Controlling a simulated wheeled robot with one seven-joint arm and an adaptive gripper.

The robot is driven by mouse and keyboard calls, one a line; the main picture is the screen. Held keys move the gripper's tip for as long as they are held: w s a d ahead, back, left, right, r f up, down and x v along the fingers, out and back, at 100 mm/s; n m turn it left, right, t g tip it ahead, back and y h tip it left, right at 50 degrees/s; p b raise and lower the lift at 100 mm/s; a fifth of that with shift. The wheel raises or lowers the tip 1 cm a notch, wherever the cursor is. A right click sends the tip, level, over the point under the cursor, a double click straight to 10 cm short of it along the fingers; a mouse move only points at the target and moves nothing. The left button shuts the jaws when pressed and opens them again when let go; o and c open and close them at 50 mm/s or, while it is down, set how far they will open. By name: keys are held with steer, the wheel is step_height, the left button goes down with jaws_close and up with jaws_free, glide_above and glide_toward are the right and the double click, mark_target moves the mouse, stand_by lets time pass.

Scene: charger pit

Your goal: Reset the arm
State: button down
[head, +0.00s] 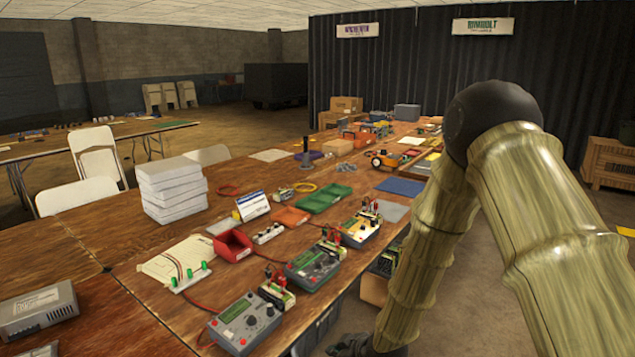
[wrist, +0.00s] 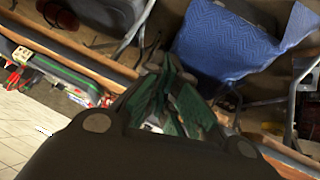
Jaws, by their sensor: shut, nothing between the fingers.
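My arm is bent at a high elbow on the right of the head view, and its forearm runs down past the table's near edge. The dark shape at the bottom of the head view looks like part of my gripper (head: 350,346), cut off by the frame and low beside the table. In the wrist view my gripper (wrist: 172,100) shows its greenish fingers drawn together, with nothing held between them.
A long wooden table (head: 105,285) carries several meters, trays, a red bin (head: 233,245) and a stack of white boxes (head: 170,188). White chairs (head: 97,155) stand behind it. The wrist view shows a blue textured cloth (wrist: 235,50) and metal legs close by.

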steer(key=s+d+f+m+g+h, duration=0.1)
steer(key=s+d+f+m+g, duration=0.2)
steer(key=s+f, duration=0.55)
steer(key=s+d+f+m+h, duration=0.25)
steer(key=s+d+f, duration=0.3)
steer(key=s, duration=0.55)
steer(key=s+d+f+m+g, duration=0.1)
steer(key=s+d+m, duration=0.1)
steer(key=s, duration=0.5)
steer(key=s+d+f+m+g+h+p, duration=0.1)
steer(key=s+d+m, duration=0.1)
steer(key=s+d, duration=0.2)
steer(key=s+d+f+m+g, duration=0.2)
steer(key=s+d, duration=0.1)
steer(key=s, duration=0.8)
steer(key=shift+h+p, duration=0.3)
steer(key=shift+h, duration=0.05)
